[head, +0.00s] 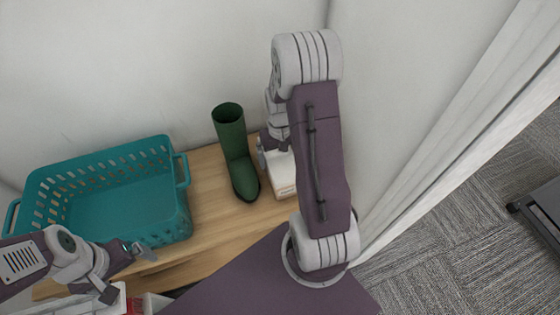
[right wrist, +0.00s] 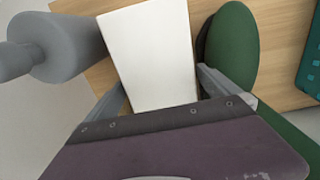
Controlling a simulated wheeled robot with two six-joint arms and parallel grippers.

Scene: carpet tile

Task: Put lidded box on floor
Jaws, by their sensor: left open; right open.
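The white lidded box (head: 283,174) stands on the wooden bench (head: 218,222), right of the green boot. My right arm partly covers it in the head view. In the right wrist view the box (right wrist: 150,55) shows its plain white top between the two fingers of my right gripper (right wrist: 162,92). The right gripper is open, with one finger on each side of the box; I cannot tell whether they touch it. My left gripper (head: 130,272) is open and empty near the front of the teal basket.
A green boot (head: 236,152) stands close beside the box. A teal basket (head: 160,218) takes up the bench's left part. A grey rounded object (right wrist: 65,45) is left of the box in the wrist view. Grey carpet floor (head: 425,255) is open at the right, with a dark object (head: 540,212) at the edge.

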